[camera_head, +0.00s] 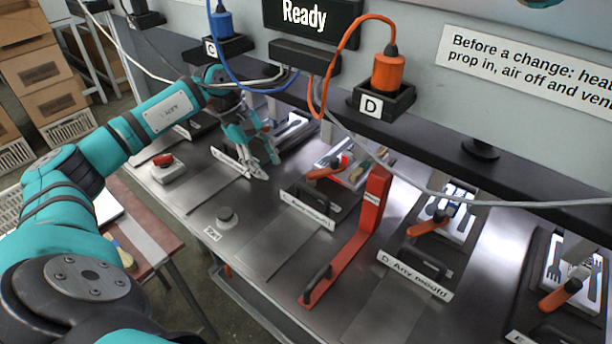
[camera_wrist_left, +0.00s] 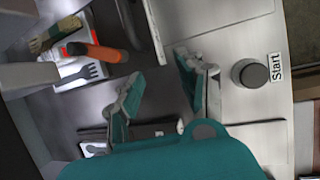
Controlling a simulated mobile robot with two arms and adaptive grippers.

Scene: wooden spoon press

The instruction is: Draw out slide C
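My left gripper (camera_head: 262,158) is low over the bench, with its fingers apart beside a slide's white front plate (camera_head: 238,165). In the left wrist view the gripper (camera_wrist_left: 158,88) is open, with bare bench between its fingers. I cannot tell whether a finger touches the slide. A middle slide's front plate (camera_head: 307,208) carries a label too small to read, so I cannot tell which slide is C. An orange handle (camera_head: 325,172) lies by its mould; the handle (camera_wrist_left: 98,52) also shows in the left wrist view. My right gripper is out of view.
A red post and bar (camera_head: 345,245) stands between the middle slide and slide D (camera_head: 415,275). Cables hang above.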

